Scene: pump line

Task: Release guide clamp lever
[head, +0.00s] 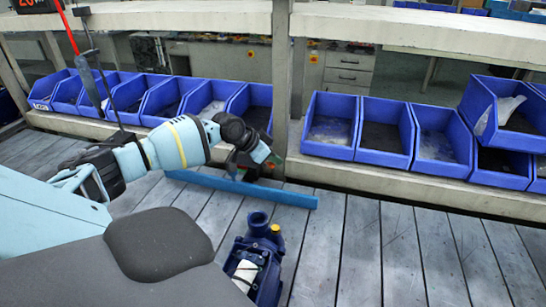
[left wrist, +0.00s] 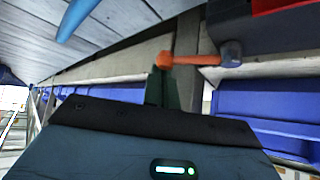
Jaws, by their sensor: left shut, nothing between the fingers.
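An orange lever with a grey-blue knob (left wrist: 205,59) shows in the left wrist view, lying roughly sideways in front of a grey post. In the head view the lever is mostly hidden near my gripper. My left gripper (head: 262,164) is at the foot of the post, beside the far end of the blue guide rail. Its fingers, dark green in the left wrist view (left wrist: 164,88), are shut and empty, with their tips close to the lever's orange end. I cannot tell whether they touch it. The blue guide rail (head: 245,190) lies across the slatted surface. My right gripper is out of view.
A dark blue pump (head: 257,262) with a yellow cap stands on the slatted surface (head: 370,250) in front of the rail. Several blue bins (head: 330,127) line the back ledge. The grey post (head: 281,75) rises behind my gripper. The slats at right are clear.

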